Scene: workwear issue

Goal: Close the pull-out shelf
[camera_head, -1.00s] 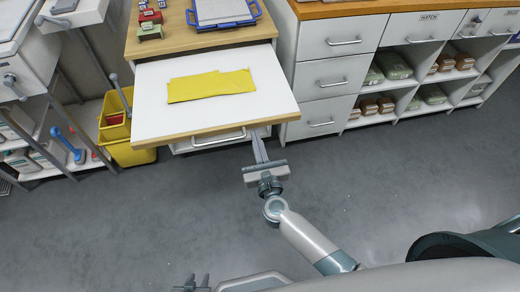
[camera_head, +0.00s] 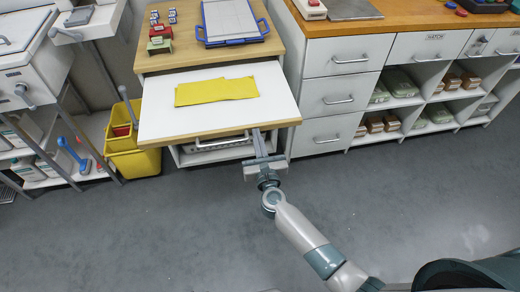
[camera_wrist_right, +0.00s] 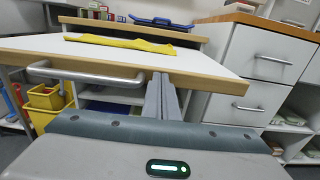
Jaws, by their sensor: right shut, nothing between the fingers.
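The pull-out shelf (camera_head: 155,108) is a white board with a wooden front edge, standing out from the cabinet below the wooden top. A yellow cloth (camera_head: 216,91) lies flat on it. A silver bar handle (camera_head: 222,142) runs along its front; it also shows in the right wrist view (camera_wrist_right: 84,74). My right gripper (camera_head: 258,135) is shut and empty at the shelf's front edge, right of the handle. In the right wrist view its fingers (camera_wrist_right: 161,95) reach up to the wooden edge and seem to touch it. My left gripper is not in view.
A white drawer cabinet (camera_head: 330,92) stands to the right, beside open cubbies. A yellow bin (camera_head: 130,150) stands left of the shelf. A blue-framed board (camera_head: 233,22) and small boxes sit on the wooden top. The grey floor (camera_head: 180,225) in front is clear.

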